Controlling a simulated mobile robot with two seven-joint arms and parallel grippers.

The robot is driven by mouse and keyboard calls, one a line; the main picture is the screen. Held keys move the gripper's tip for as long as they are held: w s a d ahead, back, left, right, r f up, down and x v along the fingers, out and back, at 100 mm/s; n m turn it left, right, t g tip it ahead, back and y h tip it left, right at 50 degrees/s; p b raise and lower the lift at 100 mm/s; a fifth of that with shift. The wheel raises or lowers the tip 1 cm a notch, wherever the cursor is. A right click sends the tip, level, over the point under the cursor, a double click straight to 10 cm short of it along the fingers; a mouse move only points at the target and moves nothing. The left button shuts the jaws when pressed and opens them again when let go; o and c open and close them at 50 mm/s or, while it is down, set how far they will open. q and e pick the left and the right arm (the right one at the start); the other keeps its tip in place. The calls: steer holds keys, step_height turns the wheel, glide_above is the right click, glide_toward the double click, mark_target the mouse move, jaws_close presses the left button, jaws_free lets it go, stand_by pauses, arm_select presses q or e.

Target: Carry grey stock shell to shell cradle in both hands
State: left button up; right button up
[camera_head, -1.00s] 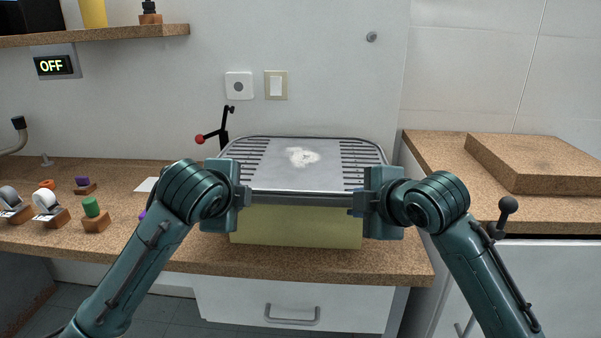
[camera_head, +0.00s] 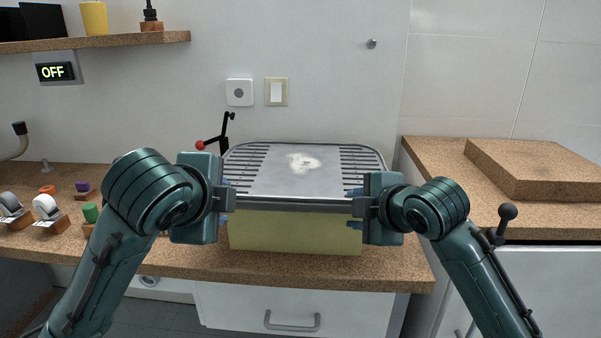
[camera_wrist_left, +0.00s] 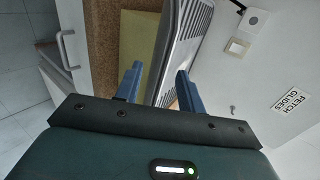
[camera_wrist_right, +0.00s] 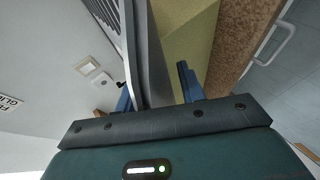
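The grey stock shell (camera_head: 300,180), a slotted panel with a pale patch, lies level on top of a pale yellow block (camera_head: 295,232) on the counter. I cannot tell for sure whether this block is the shell cradle. My left gripper (camera_head: 229,194) is open at the shell's left front edge; its blue fingers stand apart in the left wrist view (camera_wrist_left: 158,88). My right gripper (camera_head: 354,208) is open at the right front edge. In the right wrist view its fingers (camera_wrist_right: 155,92) are apart, with the shell's rim (camera_wrist_right: 150,60) between them.
The brown counter (camera_head: 300,272) has small castors (camera_head: 45,208) and coloured pieces at the left. A red-tipped black lever (camera_head: 215,140) stands behind the shell. A brown slab (camera_head: 535,168) lies on the right counter, near a black knob (camera_head: 507,211).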

steer(key=shift+s+d+r, duration=0.1)
steer(key=shift+s+r, duration=0.1)
arm_select(q)
steer(key=v, duration=0.3)
arm_select(e)
steer(key=v, duration=1.1)
steer(key=shift+s, duration=0.2)
steer(key=shift+d+r, duration=0.1)
steer(key=shift+d, duration=0.05)
